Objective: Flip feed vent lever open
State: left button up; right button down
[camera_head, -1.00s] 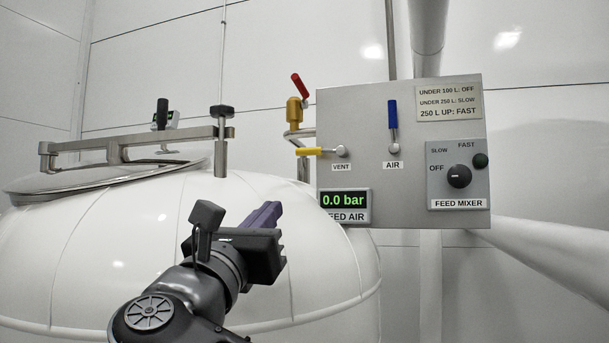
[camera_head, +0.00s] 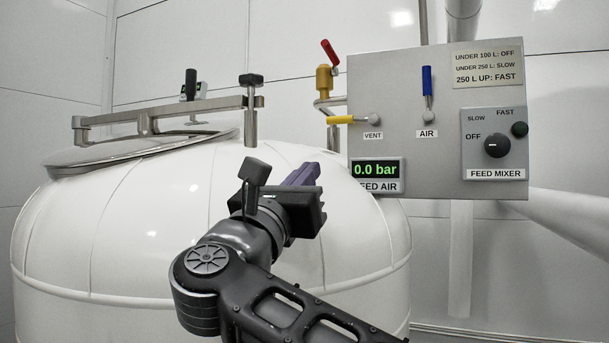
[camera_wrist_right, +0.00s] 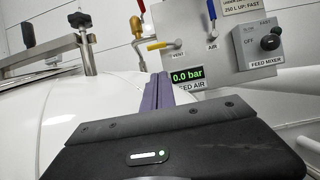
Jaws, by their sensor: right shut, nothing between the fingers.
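The vent lever (camera_head: 345,119) has a yellow handle pointing left from its pivot above the VENT label on the grey panel (camera_head: 400,90). It also shows in the right wrist view (camera_wrist_right: 157,46). My right gripper (camera_head: 310,172) is shut and empty, with purple fingers, in front of the white tank, below and left of the vent lever and apart from it. In the right wrist view its fingers (camera_wrist_right: 157,88) point up toward the panel, just left of the pressure display. My left gripper is not in view.
The blue air lever (camera_head: 427,82) stands upright right of the vent lever. The display (camera_head: 376,171) reads 0.0 bar. A mixer knob (camera_head: 497,145) sits at the panel's right. A red-handled yellow valve (camera_head: 324,78) stands left of the panel. The tank (camera_head: 110,230) has a clamped lid.

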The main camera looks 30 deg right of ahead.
jog(key=p, duration=0.9)
send_near(352, 119)
jog(key=w+d, duration=0.1)
jog(key=w, duration=0.1)
jog(key=w+d, duration=0.3)
jog(key=w, duration=0.1)
jog(key=shift+d+r, duration=0.2)
jog(key=shift+r, duration=0.2)
jog(key=shift+w+d+r, duration=0.1)
jog(key=shift+w+d, duration=0.2)
jog(key=shift+d, duration=0.15)
